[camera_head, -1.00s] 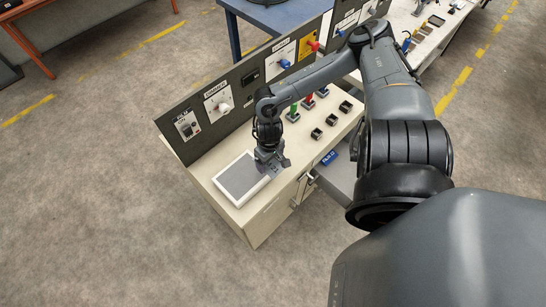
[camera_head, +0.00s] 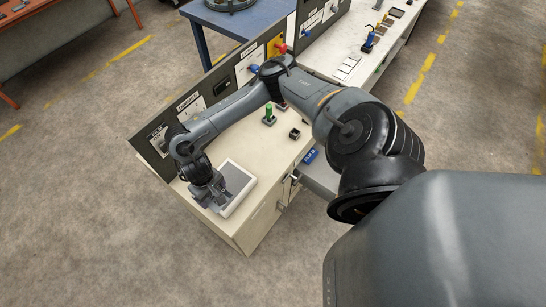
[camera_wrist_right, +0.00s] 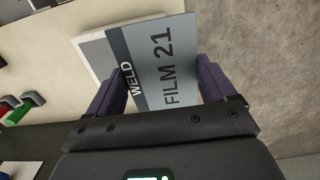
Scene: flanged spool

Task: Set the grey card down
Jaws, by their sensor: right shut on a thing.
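The grey card (camera_wrist_right: 163,62), printed "WELD" and "FILM 21", is between the two fingers of my right gripper (camera_wrist_right: 165,75) in the right wrist view. The gripper is shut on it. In the head view, my right gripper (camera_head: 214,198) is over the left part of a white-rimmed pad with a grey top (camera_head: 238,183) at the bench's near end. The pad also shows behind the card in the wrist view (camera_wrist_right: 93,50). I cannot tell whether the card touches the pad. My left gripper is not in view.
The cream bench (camera_head: 262,160) has an upright dark panel (camera_head: 151,153) with switches along its back. A green-topped part (camera_head: 269,115) and a small black holder (camera_head: 295,134) stand farther along. A drawer (camera_head: 318,175) sticks out at the right side. Grey floor surrounds the bench.

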